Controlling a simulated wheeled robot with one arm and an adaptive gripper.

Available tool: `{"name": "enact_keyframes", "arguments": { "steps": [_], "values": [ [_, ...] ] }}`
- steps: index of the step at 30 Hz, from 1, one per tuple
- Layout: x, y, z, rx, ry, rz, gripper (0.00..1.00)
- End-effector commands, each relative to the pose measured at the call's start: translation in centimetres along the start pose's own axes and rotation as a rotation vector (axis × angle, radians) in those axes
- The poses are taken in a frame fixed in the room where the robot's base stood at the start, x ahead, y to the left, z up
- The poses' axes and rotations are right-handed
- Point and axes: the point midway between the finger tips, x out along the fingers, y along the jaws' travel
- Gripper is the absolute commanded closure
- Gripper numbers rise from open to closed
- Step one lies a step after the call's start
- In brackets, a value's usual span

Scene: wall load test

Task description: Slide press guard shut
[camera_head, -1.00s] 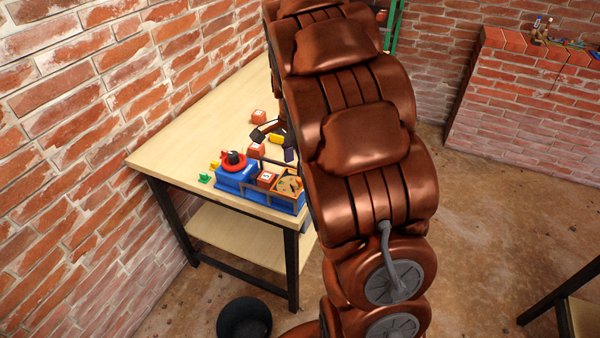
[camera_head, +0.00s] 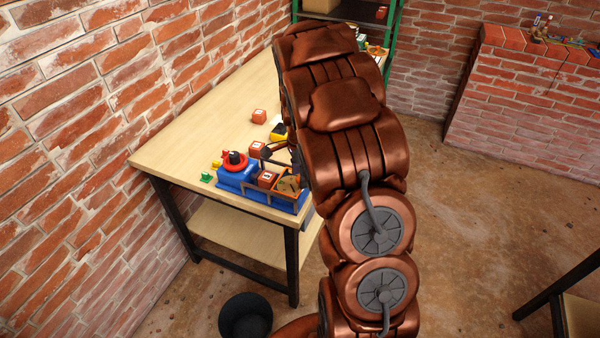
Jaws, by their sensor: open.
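The press (camera_head: 236,179) is a blue unit with a red ring and black knob near the front edge of the wooden table. A thin dark guard frame (camera_head: 272,163) appears to run above its right part; how far it is closed cannot be told. My gripper (camera_head: 279,152) is just behind the right part of the press, mostly hidden by my arm.
Small green (camera_head: 206,177) and yellow pieces lie left. The table's (camera_head: 190,130) left side is clear.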

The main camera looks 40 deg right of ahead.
Motion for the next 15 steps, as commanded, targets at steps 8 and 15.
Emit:
{"name": "enact_keyframes", "arguments": {
  "steps": [8, 15],
  "values": [
    [0.44, -0.02, 0.00, -0.001, 0.000, 0.000, 0.49],
    [0.42, -0.02, 0.00, -0.001, 0.000, -0.001, 0.65]
  ]
}}
